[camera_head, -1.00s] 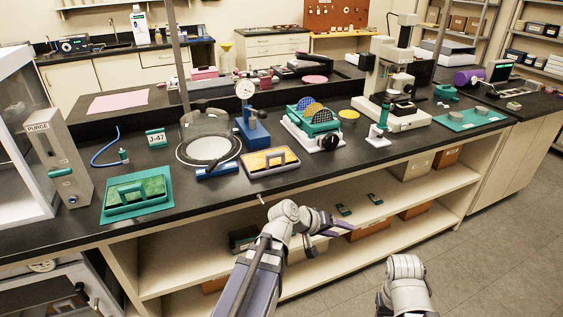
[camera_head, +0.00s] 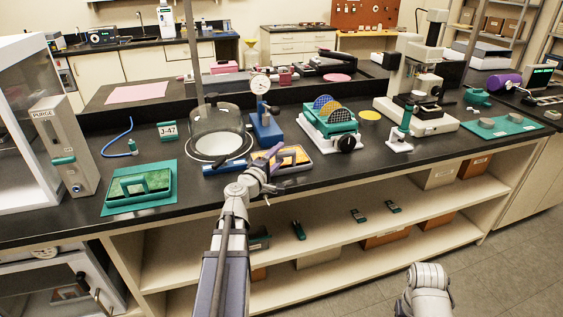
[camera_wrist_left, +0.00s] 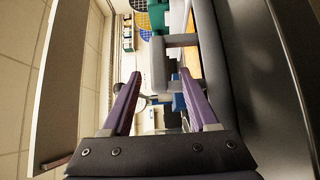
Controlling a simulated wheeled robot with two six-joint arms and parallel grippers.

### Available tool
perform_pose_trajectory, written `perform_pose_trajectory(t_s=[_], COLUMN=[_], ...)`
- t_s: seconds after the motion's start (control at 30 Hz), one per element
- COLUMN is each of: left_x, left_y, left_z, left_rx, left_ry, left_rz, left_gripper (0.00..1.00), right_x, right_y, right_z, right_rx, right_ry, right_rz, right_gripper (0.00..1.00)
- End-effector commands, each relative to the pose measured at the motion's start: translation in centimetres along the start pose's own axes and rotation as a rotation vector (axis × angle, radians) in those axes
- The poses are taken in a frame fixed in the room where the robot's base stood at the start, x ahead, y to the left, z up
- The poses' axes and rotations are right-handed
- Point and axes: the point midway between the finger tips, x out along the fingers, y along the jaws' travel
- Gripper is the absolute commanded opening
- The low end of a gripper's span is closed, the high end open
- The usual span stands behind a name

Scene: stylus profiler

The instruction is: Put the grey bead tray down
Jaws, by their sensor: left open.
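The grey bead tray (camera_head: 302,159), with an orange-yellow fill and a grey handle, rests on the black bench near its front edge. My left gripper (camera_head: 280,166) is at the tray's front left in the head view and partly covers it. Its purple fingers are open and empty. In the left wrist view, a grey handle bar (camera_wrist_left: 159,66) and a strip of orange fill (camera_wrist_left: 191,50) show just beyond the open fingertips (camera_wrist_left: 160,78). I cannot tell whether the fingers touch the handle. My right gripper is out of view; only part of that arm shows.
A green-filled tray (camera_head: 158,184) sits on a teal mat (camera_head: 115,208) at the left. A glass bell jar (camera_head: 215,125), a blue dial gauge stand (camera_head: 265,128) and a green-and-white wafer holder (camera_head: 330,125) stand near the grey tray. The bench front right of it is clear.

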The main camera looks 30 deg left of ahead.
Motion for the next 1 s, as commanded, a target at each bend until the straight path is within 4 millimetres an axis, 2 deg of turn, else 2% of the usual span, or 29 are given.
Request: perform_pose_trajectory(t_s=[0.03, 0.2, 0.33, 0.5, 0.6, 0.87, 1.0], left_x=[0.8, 1.0, 1.9, 4.3, 5.7, 6.0, 6.0], left_y=[0.0, 0.0, 0.0, 0.0, 0.0, 0.0, 0.0], left_z=[0.0, 0.1, 0.5, 1.4, 1.3, 1.4, 1.3], left_rx=[0.000, 0.001, 0.001, 0.001, 0.001, 0.001, 0.001], left_ry=[-0.001, -0.001, -0.003, -0.004, -0.002, -0.001, -0.001], left_rz=[0.000, 0.000, -0.001, -0.001, -0.001, -0.001, -0.001], left_gripper=[0.60, 0.60, 0.60, 0.60, 0.60, 0.60, 0.47], right_x=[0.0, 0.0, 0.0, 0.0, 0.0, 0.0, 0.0], right_y=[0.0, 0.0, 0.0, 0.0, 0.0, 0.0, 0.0], right_z=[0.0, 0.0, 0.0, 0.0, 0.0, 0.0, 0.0], right_rx=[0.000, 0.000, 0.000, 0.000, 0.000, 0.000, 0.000], right_ry=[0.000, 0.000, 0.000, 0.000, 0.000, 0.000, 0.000], right_rz=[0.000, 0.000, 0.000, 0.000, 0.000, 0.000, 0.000], right_gripper=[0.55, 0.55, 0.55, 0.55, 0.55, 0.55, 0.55])
